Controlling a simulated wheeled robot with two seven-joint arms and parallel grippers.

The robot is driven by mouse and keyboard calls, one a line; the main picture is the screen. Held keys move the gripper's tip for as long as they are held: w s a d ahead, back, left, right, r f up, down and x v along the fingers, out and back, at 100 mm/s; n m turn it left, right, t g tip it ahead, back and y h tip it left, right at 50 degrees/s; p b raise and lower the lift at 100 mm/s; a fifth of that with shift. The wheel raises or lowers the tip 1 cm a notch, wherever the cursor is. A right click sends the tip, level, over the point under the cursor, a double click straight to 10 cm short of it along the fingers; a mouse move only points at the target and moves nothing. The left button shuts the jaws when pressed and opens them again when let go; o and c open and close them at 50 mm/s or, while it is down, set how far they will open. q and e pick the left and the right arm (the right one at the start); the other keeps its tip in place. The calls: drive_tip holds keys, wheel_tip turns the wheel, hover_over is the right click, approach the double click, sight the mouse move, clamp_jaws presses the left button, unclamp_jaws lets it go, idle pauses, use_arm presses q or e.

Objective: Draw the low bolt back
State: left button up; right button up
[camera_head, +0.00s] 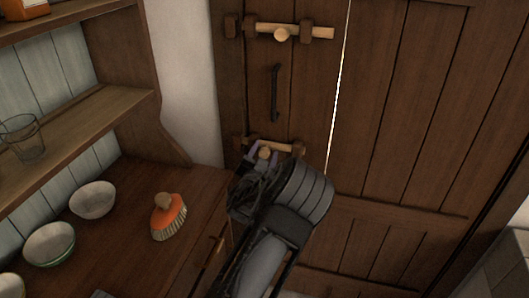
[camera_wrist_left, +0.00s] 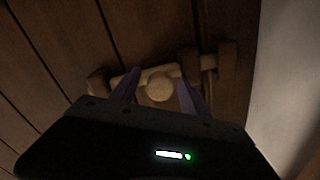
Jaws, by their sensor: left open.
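The low bolt (camera_head: 282,147) is a pale wooden bar with a round knob, set in dark brackets on the brown plank door (camera_head: 300,90). My left gripper (camera_head: 259,150) is at this bolt, with its fingers on either side of the knob. In the left wrist view, the knob (camera_wrist_left: 160,88) shows between the two open fingers of the left gripper (camera_wrist_left: 160,92). I cannot tell whether the fingers touch it. The gripper and wrist hide part of the bolt and its brackets in the head view. My right gripper is not in view.
An upper bolt (camera_head: 310,31) and a dark handle (camera_head: 275,93) are on the door above. At left, a wooden dresser (camera_head: 110,240) holds bowls (camera_head: 92,199) and an orange brush (camera_head: 168,217), close beside my left arm. A glass (camera_head: 22,136) stands on its shelf.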

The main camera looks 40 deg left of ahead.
use_arm(q)
drive_tip(key=shift+c, duration=0.2)
clamp_jaws()
idle(0.3)
idle(0.8)
